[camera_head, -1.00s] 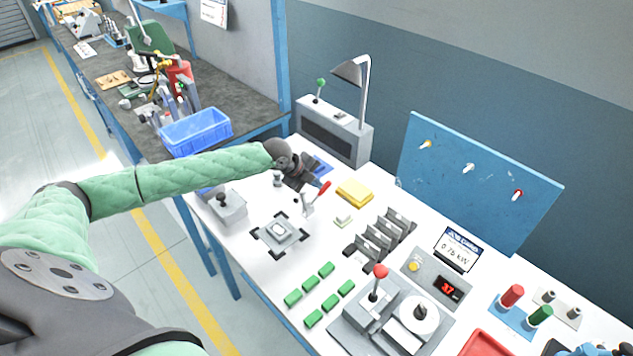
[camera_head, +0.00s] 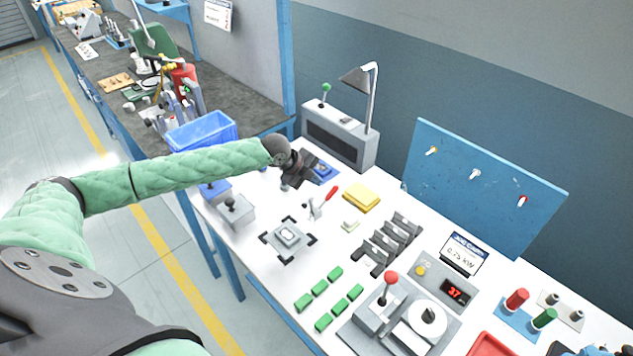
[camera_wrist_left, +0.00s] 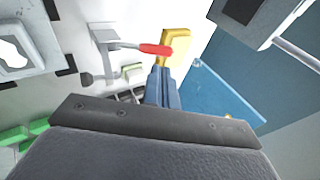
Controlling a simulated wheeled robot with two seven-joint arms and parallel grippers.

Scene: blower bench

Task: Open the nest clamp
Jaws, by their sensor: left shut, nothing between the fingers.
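The nest clamp has a red handle (camera_head: 331,192) and a metal body (camera_head: 314,209), and stands at the back edge of the nest. The nest is a grey block (camera_head: 288,236) with dark corner brackets. The handle leans up and to the right. My left gripper (camera_head: 308,180) is shut and empty, just behind and left of the handle. In the left wrist view, its closed blue-grey fingers (camera_wrist_left: 162,86) point toward the red handle (camera_wrist_left: 156,50) and end close below it. I cannot tell whether they touch. My right gripper is not in view.
A yellow block (camera_head: 361,197) lies right of the clamp, with a small pale block (camera_head: 350,225) in front of it. Grey slotted holders (camera_head: 390,243) stand further right. A grey box with a knob (camera_head: 234,212) is on the left. A lamp (camera_head: 369,95) stands behind.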

